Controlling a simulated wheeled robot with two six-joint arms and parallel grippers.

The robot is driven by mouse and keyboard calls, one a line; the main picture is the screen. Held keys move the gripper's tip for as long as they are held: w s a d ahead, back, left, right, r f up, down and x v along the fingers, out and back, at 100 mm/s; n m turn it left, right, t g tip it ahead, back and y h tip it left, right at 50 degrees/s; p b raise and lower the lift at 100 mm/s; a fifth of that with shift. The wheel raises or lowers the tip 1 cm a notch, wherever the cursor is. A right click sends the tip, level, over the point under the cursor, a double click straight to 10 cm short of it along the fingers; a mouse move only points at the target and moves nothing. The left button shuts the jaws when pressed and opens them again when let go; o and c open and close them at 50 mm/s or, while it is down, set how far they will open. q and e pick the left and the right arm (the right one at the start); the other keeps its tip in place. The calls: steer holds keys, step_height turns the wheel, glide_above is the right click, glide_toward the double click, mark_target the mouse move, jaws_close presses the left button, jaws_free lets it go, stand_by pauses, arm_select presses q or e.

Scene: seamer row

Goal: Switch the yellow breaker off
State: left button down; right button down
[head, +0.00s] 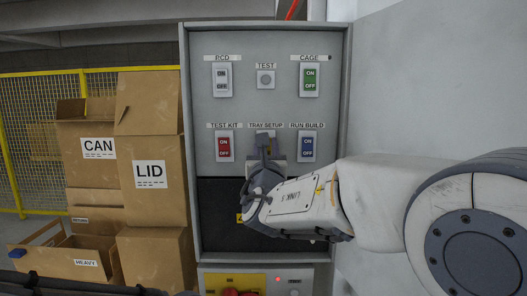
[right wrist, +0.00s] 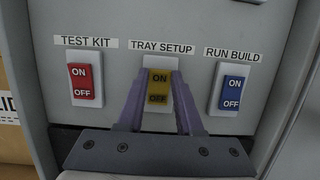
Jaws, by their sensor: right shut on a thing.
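The yellow breaker (right wrist: 158,86) sits in a white plate under the TRAY SETUP label (right wrist: 161,48), with ON above OFF. In the head view my right gripper (head: 264,144) reaches the panel in front of it and hides most of it. In the right wrist view its two purple fingers stand on either side of the yellow breaker, shut on it. I cannot tell which way its rocker is tipped. My left gripper is not in view.
A red TEST KIT breaker (head: 223,146) and a blue RUN BUILD breaker (head: 307,147) flank it closely. Above are the RCD switch (head: 222,79), TEST button (head: 265,80) and green CAGE breaker (head: 310,79). Cardboard boxes (head: 155,105) stand left of the cabinet.

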steer(key=c, duration=0.6)
jaws_free()
steer(key=shift+o, duration=0.2)
steer(key=b+v, duration=0.5)
steer(key=v, duration=0.5)
steer(key=shift+s, duration=0.25)
